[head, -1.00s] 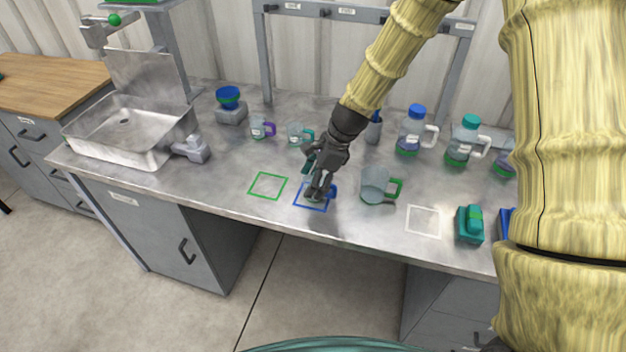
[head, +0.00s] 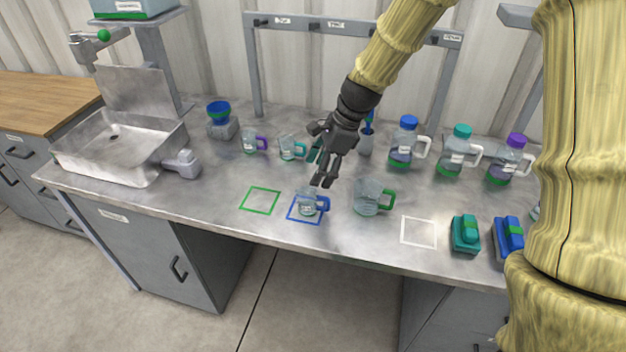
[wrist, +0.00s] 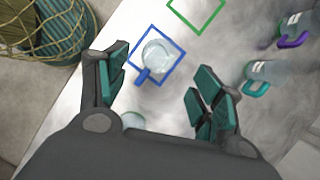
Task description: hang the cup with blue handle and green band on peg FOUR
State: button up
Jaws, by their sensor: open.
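The clear cup with a blue handle (head: 306,204) stands upright inside the blue square outline on the bench, its handle pointing right in the head view. A green band on it is too small to make out. The cup also shows in the wrist view (wrist: 157,57), ahead of my spread fingers. My gripper (head: 322,183) is open and empty, just above and behind the cup, apart from it. The peg rail (head: 365,29) spans the back with several small labels. I cannot tell for certain which one reads FOUR; my arm crosses in front of part of the rail.
A larger cup with a green handle (head: 369,197) stands close on the right. Purple-handled (head: 249,142) and teal-handled (head: 287,148) cups stand behind. Lidded bottles (head: 403,145) line the back right. A metal sink (head: 110,160) is at left. The green square (head: 260,200) and white square (head: 419,232) are empty.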

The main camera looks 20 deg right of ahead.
jog(key=shift+v, duration=1.45)
